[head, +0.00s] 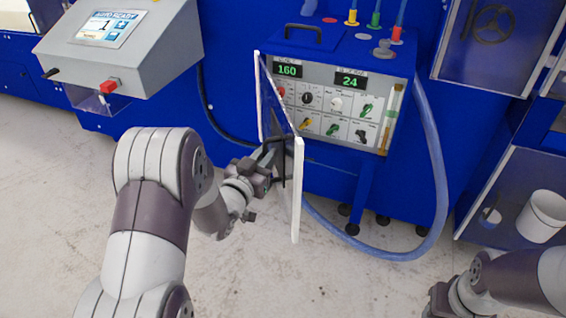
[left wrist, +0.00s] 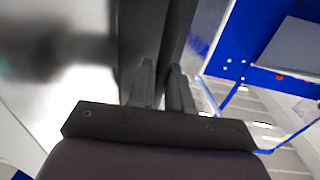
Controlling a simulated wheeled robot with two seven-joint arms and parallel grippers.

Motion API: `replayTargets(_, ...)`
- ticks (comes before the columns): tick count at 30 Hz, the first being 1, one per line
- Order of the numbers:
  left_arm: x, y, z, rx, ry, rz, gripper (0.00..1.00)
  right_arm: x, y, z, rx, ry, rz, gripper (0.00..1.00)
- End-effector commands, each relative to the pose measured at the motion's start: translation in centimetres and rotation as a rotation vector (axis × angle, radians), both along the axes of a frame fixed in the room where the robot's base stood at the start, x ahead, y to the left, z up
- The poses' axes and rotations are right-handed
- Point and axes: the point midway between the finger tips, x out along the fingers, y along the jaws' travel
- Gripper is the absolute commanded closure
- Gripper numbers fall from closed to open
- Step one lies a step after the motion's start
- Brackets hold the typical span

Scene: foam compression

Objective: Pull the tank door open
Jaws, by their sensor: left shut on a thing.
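The tank door (head: 297,195) is a thin panel with a white edge, hinged at the left side of the blue tank unit (head: 340,52). It stands swung out toward me, so the unit's front panel with its displays and knobs is exposed. My left gripper (head: 275,163) is at the door's dark handle, shut on it. In the left wrist view the two fingers (left wrist: 163,85) close around a dark bar, the handle (left wrist: 152,35). My right gripper (head: 438,301) is low at the right, partly cut off by the frame, away from the door.
A grey console (head: 125,50) with a screen and red button stands at the upper left. A blue hose (head: 437,160) loops down the unit's right side. A white bucket (head: 543,215) sits in a blue cabinet at the right. The floor in front is clear.

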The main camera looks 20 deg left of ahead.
Motion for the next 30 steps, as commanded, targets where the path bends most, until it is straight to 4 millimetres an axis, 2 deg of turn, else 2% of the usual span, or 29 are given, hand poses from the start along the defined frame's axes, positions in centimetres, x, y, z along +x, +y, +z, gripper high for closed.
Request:
replayTargets(1, -0.3, 1.4, 0.1, 0.0, -0.005, 0.009, 1.0, 0.0, 0.0, -0.3, 0.0, 0.0, 0.0, 0.57)
replayTargets(5, -1.3, 4.7, 0.2, 0.001, -0.005, 0.011, 1.0, 0.0, 0.0, -0.4, 0.0, 0.0, 0.0, 0.57)
replayTargets(9, -2.1, 8.4, 0.2, 0.003, -0.008, -0.101, 1.0, 0.0, 0.0, -0.5, 0.0, 0.0, 0.0, 0.57)
replayTargets(15, -2.5, 12.6, 0.3, 0.004, -0.009, -0.248, 1.0, 0.0, 0.0, -0.6, 0.0, 0.0, 0.0, 0.57)
replayTargets(21, -2.4, 15.4, 0.3, 0.004, -0.009, -0.348, 1.0, 0.0, 0.0, -0.7, 0.0, 0.0, 0.0, 0.57)
replayTargets(30, -2.1, 17.2, 0.5, 0.005, -0.011, -0.412, 1.0, 0.0, 0.0, -0.7, 0.0, 0.0, 0.0, 0.57)
